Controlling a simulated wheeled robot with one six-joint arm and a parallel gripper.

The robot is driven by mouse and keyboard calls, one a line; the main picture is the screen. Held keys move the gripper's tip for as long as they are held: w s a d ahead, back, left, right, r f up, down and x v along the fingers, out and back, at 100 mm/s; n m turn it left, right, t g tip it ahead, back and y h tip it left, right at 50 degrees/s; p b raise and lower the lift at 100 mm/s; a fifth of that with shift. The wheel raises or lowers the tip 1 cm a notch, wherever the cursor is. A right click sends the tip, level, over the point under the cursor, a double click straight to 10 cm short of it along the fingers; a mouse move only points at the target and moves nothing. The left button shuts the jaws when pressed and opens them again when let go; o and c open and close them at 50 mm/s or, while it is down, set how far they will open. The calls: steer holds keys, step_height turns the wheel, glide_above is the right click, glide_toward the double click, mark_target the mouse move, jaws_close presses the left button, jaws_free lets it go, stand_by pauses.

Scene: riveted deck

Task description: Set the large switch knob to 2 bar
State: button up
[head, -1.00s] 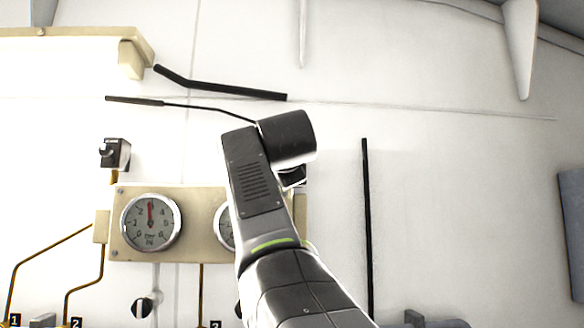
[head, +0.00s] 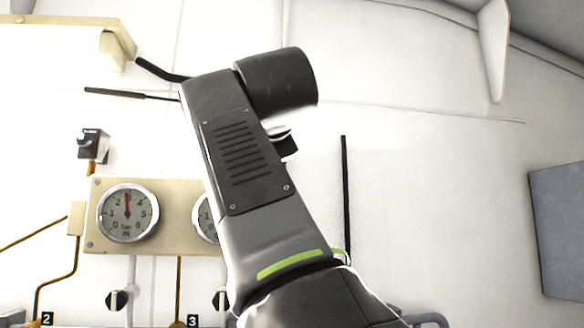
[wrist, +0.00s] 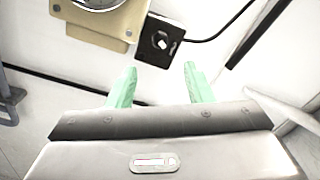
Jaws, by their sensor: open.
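In the wrist view, a dark square switch box with a pale knob (wrist: 162,41) sits on the white wall beside the beige panel. It appears to be the large switch; its marks are too small to read. My gripper (wrist: 157,80) is open and empty, its two green fingers apart, with the knob beyond the gap between them and not touched. In the head view my arm hides the gripper and much of that wall. The left gauge (head: 128,213) has its red needle pointing about straight up, near 3. A second gauge (head: 206,219) is mostly hidden by my arm.
The beige panel (head: 172,196) holds the gauges. Another dark switch (head: 92,144) is on the wall above its left end. A black cable (wrist: 215,36) leaves the switch box. Black valve knobs and brown pipes lie below. A grey panel (head: 560,230) is at right.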

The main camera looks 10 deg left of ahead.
steer(key=shift+v, duration=0.85)
steer(key=shift+w, duration=0.1)
steer(key=p+x, duration=0.3)
steer(key=x, duration=1)
steer(key=shift+w, duration=0.3)
steer(key=shift+s+a, duration=0.1)
